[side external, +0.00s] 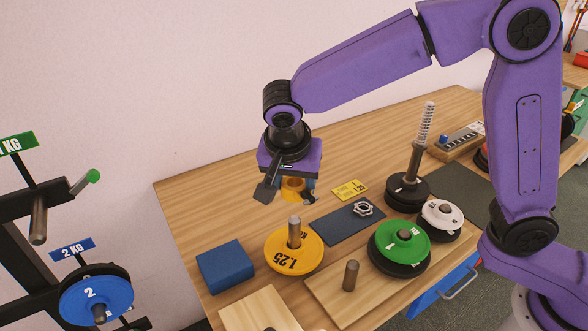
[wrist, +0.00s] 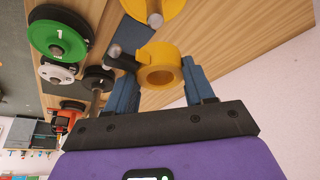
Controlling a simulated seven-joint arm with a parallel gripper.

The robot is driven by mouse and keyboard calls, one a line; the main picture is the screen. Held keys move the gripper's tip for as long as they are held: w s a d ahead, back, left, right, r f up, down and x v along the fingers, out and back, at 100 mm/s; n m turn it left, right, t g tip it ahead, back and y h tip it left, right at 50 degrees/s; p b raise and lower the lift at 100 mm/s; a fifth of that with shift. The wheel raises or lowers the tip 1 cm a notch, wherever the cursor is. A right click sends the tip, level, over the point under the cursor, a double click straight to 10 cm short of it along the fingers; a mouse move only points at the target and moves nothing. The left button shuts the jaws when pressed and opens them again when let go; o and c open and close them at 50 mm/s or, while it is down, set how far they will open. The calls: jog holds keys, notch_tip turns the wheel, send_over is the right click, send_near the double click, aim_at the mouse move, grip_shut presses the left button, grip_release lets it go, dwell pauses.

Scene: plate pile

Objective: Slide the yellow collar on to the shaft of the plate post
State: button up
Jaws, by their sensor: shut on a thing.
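My gripper (side external: 287,190) is shut on the yellow collar (side external: 293,183), a thick ring held clear above the table. The plate post's grey shaft (side external: 294,230) stands upright through the yellow 1.25 plate (side external: 278,256). In the side view the collar is above the shaft top, with a gap between them. The shaft top (wrist: 155,20) and yellow plate (wrist: 138,5) also show in the wrist view, beyond the collar.
A blue block (side external: 225,266) lies left of the yellow plate. A dark mat (side external: 335,226) with a metal star-shaped collar (side external: 363,208) lies right. Beyond are a green plate (side external: 402,240), a white plate (side external: 442,214) and a tall spring post (side external: 418,155). A bare short peg (side external: 350,275) stands in front.

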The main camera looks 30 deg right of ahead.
send_over(293, 231)
jog(key=shift+s+a+f+x, duration=0.1)
jog(key=shift+x, duration=0.6)
jog(key=shift+s+a+f+x, duration=0.1)
jog(key=shift+s+x, duration=0.05)
jog(key=shift+x, duration=0.55)
jog(key=shift+s+a+x, duration=0.1)
jog(key=shift+x, duration=0.6)
jog(key=shift+f, duration=2)
jog(key=shift+f, duration=0.1)
jog(key=shift+f, duration=1.85)
jog(key=shift+f, duration=0.2)
jog(key=shift+f, duration=1)
